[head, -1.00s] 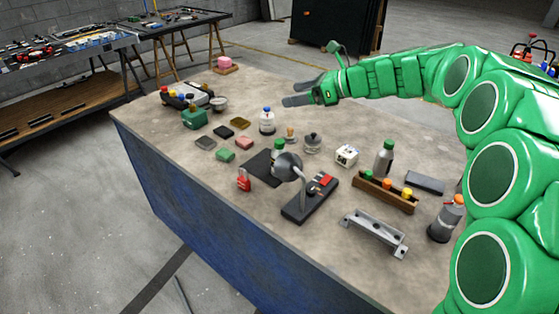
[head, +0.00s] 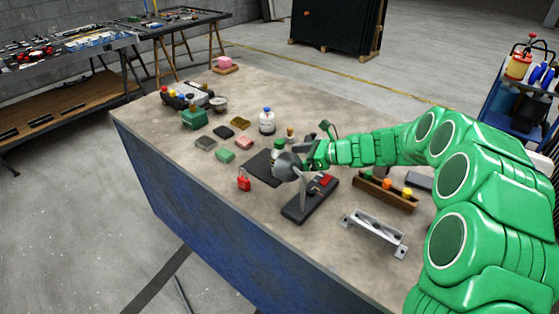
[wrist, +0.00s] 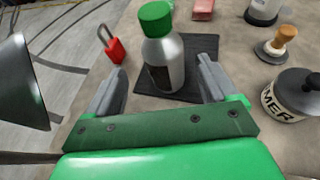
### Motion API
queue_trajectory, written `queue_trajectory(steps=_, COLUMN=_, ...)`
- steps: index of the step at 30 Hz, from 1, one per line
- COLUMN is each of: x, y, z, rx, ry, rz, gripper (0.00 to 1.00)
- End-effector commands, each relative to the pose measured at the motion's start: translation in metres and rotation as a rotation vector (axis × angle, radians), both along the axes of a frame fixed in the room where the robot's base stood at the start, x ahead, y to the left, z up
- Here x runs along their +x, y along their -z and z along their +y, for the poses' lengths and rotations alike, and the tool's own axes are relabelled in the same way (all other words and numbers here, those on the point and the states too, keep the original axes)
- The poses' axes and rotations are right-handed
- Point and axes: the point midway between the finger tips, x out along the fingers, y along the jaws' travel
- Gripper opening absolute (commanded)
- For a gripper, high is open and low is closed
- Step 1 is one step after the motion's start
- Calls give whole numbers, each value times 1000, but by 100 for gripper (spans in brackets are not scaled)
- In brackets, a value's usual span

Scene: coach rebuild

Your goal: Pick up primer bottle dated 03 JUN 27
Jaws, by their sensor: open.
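A silver bottle with a green cap (wrist: 165,62) stands upright on a dark mat (wrist: 199,88) in the wrist view. It has a dark label whose date I cannot read. In the head view its green cap (head: 279,144) shows behind the lamp, which hides most of its body. My gripper (wrist: 160,80) is open, with one finger on each side of the bottle's lower part in the picture. I cannot tell whether the bottle is between the fingertips or just beyond them. In the head view my gripper (head: 298,150) is close to the lamp head and partly hidden.
A grey lamp head (head: 287,167) on a black base (head: 309,200) is close to my gripper. A red padlock (head: 244,180), a white blue-capped bottle (head: 267,121), a lidded tin (wrist: 289,98) and a metal bracket (head: 374,232) stand around.

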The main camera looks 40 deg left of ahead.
Motion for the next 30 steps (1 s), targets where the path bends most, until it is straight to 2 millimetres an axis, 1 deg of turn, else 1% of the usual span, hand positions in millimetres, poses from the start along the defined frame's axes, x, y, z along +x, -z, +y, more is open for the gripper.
queue_trajectory(steps=1, x=0, y=5, z=0, rx=-1, ry=0, rz=2, gripper=86)
queue_trajectory(steps=3, x=-1, y=9, z=1, rx=0, ry=-1, rz=1, gripper=86)
queue_trajectory(steps=5, x=-1, y=11, z=3, rx=0, ry=-1, rz=0, gripper=86)
queue_trajectory(steps=12, x=-7, y=17, z=22, rx=1, ry=-2, rz=-1, gripper=86)
queue_trajectory(steps=17, x=-8, y=19, z=29, rx=2, ry=-1, rz=-1, gripper=86)
queue_trajectory(steps=27, x=-19, y=33, z=67, rx=-1, ry=-1, rz=2, gripper=86)
queue_trajectory(steps=30, x=-20, y=34, z=72, rx=0, ry=0, rz=1, gripper=86)
